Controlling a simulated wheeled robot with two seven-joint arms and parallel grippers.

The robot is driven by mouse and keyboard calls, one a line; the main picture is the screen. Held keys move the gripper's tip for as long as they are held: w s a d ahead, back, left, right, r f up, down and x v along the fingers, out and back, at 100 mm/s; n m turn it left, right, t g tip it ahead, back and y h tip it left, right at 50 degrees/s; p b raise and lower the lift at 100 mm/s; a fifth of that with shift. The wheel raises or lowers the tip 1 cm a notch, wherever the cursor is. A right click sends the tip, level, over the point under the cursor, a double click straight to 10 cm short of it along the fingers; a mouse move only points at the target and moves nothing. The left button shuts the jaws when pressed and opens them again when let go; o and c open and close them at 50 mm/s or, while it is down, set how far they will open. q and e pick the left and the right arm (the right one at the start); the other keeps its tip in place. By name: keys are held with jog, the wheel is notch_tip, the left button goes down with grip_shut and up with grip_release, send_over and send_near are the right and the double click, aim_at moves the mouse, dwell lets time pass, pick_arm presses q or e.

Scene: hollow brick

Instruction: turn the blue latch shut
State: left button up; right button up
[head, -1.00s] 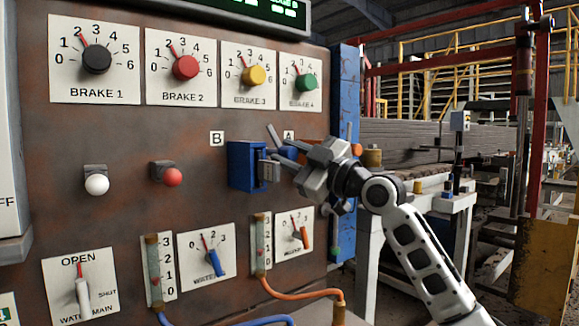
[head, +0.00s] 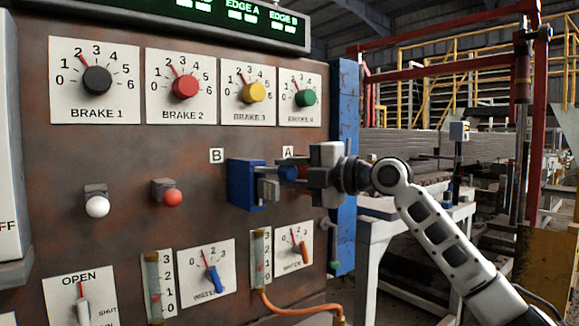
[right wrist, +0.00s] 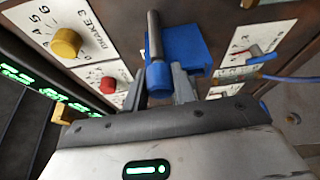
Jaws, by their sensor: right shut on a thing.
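The blue latch's box-like housing (head: 243,184) sits on the rusty panel below the B and A labels. Its round blue handle end (head: 288,172) shows to the right of the housing. My right gripper (head: 284,181) comes in level from the right and is shut on the blue latch by this end. In the right wrist view, the blue end (right wrist: 157,77) lies between the two grey fingers, with a dark metal rod (right wrist: 154,35) running on from it. The blue housing (right wrist: 188,48) is beside the rod. My left gripper is not in view.
A red knob (head: 173,198) and a white knob (head: 97,206) stick out left of the latch. Brake dials, including the green one (head: 306,98), are above. Gauges and an orange hose (head: 300,311) are below. A blue post (head: 345,110) stands behind my gripper.

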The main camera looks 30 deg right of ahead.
jog(key=shift+n, duration=0.5)
pick_arm(q)
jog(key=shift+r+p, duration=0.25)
jog(key=shift+p, duration=0.05)
pick_arm(e)
jog(key=shift+n+g, duration=0.3)
jog(key=o, duration=0.7)
